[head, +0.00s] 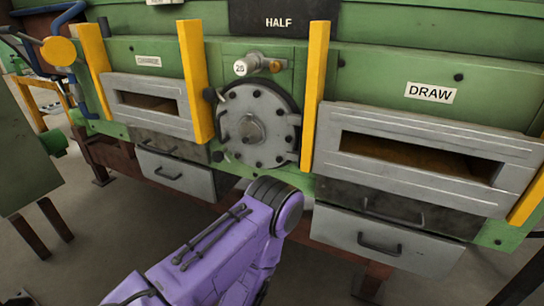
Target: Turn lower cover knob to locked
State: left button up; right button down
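The round grey bolted cover (254,126) is closed against the green furnace front, between two yellow posts. A small dark knob (217,156) sits at its lower left edge; I take it as the lower cover knob. Another dark knob (209,95) sits at its upper left edge. The lower knob is too small to tell whether it is locked. One purple arm of mine reaches up from the bottom, its bent joint just below the cover. Neither gripper shows in this view.
Slotted grey doors stand left (150,103) and right (420,158) of the cover, with handled drawers (380,240) below. Yellow posts (316,95) (195,80) stand out close on both sides. A round tag (240,68) and brass fitting (275,66) sit above the cover.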

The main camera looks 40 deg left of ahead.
aim_at(218, 156)
jog(key=z, duration=1.55)
jog(key=k, duration=1.05)
jog(key=u, duration=1.6)
